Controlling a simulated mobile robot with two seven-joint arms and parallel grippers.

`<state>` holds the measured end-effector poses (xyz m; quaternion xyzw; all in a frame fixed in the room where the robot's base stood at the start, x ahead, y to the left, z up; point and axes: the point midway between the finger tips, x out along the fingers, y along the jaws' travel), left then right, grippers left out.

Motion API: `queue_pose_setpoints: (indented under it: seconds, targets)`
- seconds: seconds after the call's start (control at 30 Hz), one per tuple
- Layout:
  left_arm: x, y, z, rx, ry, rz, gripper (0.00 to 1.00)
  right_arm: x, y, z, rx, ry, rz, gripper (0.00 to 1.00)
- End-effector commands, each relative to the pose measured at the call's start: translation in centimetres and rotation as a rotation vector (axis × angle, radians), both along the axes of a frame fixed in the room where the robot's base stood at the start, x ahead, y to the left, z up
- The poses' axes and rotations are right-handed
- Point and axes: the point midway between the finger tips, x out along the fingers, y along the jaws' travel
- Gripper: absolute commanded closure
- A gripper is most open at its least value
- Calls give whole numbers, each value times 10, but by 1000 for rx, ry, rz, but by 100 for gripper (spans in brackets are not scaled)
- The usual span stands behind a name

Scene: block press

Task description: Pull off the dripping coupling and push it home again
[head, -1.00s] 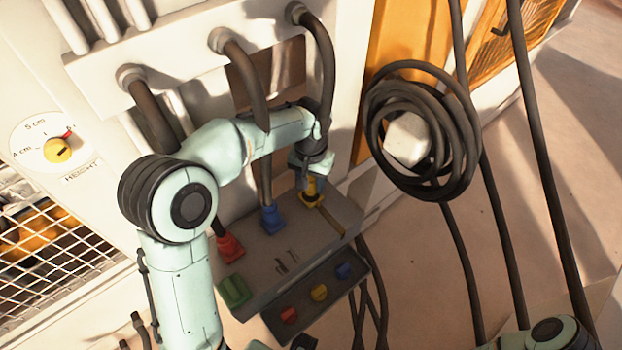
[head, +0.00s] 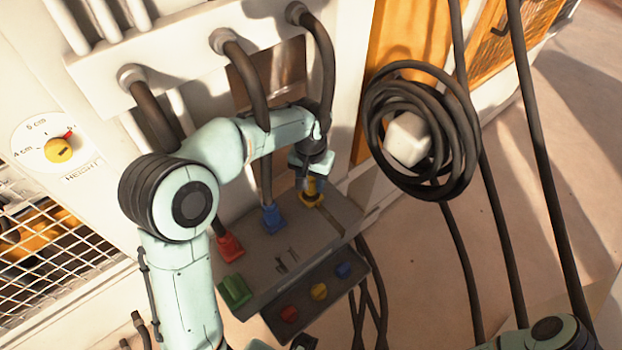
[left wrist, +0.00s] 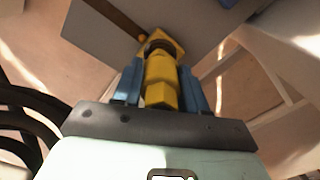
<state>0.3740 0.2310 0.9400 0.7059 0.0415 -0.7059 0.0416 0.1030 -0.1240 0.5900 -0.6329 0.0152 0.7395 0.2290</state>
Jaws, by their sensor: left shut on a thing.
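The yellow coupling (head: 313,187) stands at the right end of the grey block on the press. My left gripper (head: 311,183) is shut on it from above. In the left wrist view, the blue fingers lie on both sides of the yellow coupling (left wrist: 160,85). A dark ring shows between its far end and the yellow socket (left wrist: 163,42); I cannot tell whether it is fully seated. A dark streak (head: 331,221) runs from the socket over the block's top. My right gripper is out of frame.
A lower panel carries coloured buttons (head: 319,291). Dark hoses hang close around my left arm. A coiled cable (head: 465,150) hangs at the right.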

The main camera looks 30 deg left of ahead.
Motion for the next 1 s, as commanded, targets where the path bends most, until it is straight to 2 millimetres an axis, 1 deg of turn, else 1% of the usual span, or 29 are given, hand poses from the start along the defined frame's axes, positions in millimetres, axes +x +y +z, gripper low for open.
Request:
queue_pose_setpoints:
  seconds: [0.43,1.0]
  targets:
    - [0,0,0,0,0,0,100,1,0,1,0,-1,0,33]
    - [0,0,-9,0,-1,0,100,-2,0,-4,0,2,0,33]
